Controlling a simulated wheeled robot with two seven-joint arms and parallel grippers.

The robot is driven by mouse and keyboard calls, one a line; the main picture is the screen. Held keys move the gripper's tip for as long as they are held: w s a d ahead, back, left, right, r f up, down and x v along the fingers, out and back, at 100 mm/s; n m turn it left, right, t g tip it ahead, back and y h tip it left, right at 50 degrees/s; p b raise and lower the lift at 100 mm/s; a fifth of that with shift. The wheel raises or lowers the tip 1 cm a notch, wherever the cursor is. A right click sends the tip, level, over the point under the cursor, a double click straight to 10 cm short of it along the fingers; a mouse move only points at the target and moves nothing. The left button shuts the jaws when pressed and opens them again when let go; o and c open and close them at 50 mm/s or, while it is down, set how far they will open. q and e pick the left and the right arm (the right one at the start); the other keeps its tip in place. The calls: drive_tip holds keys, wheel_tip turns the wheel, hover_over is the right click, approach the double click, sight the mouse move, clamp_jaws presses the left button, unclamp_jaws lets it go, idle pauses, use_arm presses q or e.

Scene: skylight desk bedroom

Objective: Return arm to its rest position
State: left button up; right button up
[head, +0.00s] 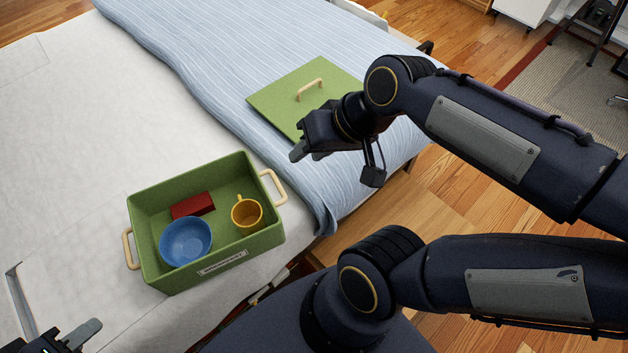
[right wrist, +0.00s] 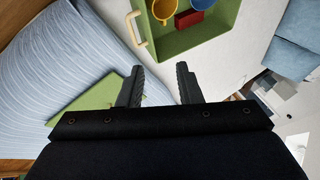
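My right gripper (head: 299,152) is above the bed, between the green box and the green lid in the head view. In the right wrist view its two fingers (right wrist: 160,68) stand apart with nothing between them. My left gripper (head: 78,336) shows only partly at the bottom left corner of the head view; its opening cannot be made out. My right arm reaches in from the right edge.
The open green box (head: 137,223) on the bed holds a blue bowl (head: 186,242), a yellow mug (head: 246,213) and a red block (head: 193,205). The green lid (head: 283,98) lies on the striped blue blanket (head: 200,45). White bedding (head: 85,130) left of the box is clear.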

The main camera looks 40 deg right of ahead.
drive_tip(key=s+a+f, duration=0.1)
drive_tip(key=s+f+n, duration=0.1)
drive_tip(key=s+a+n, duration=0.1)
drive_tip(key=s, duration=0.1)
drive_tip(key=shift+a+f, duration=0.3)
drive_tip(key=shift+f, duration=0.1)
